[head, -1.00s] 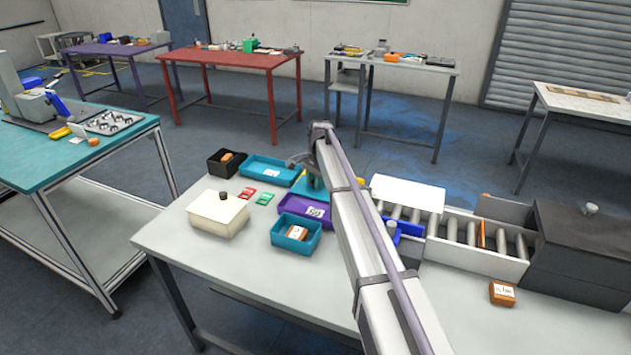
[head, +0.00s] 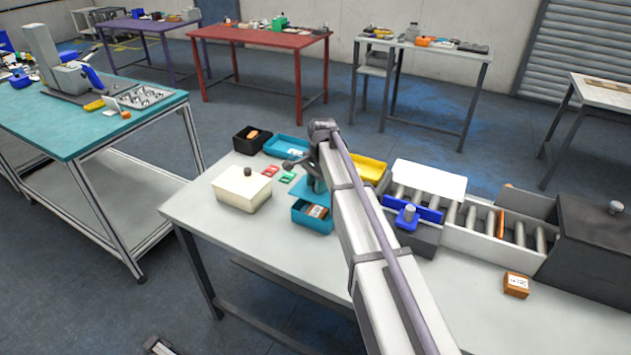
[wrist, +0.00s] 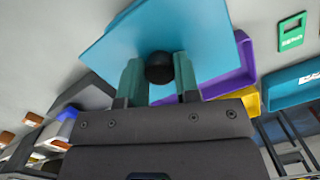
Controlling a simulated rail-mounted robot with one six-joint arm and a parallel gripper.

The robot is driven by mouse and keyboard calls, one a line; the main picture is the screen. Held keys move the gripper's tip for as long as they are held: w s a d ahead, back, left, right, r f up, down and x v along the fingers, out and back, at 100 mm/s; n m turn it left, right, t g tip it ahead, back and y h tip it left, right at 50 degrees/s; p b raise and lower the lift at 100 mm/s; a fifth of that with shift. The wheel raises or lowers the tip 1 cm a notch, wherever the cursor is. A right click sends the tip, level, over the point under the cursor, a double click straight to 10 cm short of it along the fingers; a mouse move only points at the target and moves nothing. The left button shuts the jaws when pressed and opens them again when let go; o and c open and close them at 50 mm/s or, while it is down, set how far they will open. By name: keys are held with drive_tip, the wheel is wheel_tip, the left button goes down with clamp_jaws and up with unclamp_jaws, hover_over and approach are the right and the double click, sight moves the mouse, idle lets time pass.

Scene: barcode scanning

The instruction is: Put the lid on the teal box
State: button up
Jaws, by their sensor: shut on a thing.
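My gripper (wrist: 160,62) is shut on the black knob (wrist: 159,72) of the teal lid (wrist: 195,30) in the wrist view. In the head view the teal lid (head: 310,187) hangs tilted below my gripper, partly hidden by my arm. The teal box (head: 311,219) stands open on the grey table just in front of the lid, with a labelled orange-brown item (head: 317,211) inside. The lid seems to overlap the box's back edge in the picture; I cannot tell the height between them. The teal box does not show clearly in the wrist view.
A cream box with a knobbed lid (head: 241,190) stands left of the teal box. Behind are red and green cards, a black bin (head: 251,140) and a blue tray (head: 286,148). A purple tray (wrist: 236,82) and yellow tray (head: 373,170) are close. A roller conveyor (head: 470,216) stands right.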

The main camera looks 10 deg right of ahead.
drive_tip(key=shift+f+b, duration=2.5)
drive_tip(key=shift+f, duration=0.3)
drive_tip(key=shift+f, duration=0.2)
drive_tip(key=o, duration=1.5)
drive_tip(key=shift+c, duration=0.2)
drive_tip(key=shift+r, duration=0.1)
wheel_tip(320, 180, up, 7)
drive_tip(key=p, duration=0.6)
drive_tip(key=shift+p, duration=0.4)
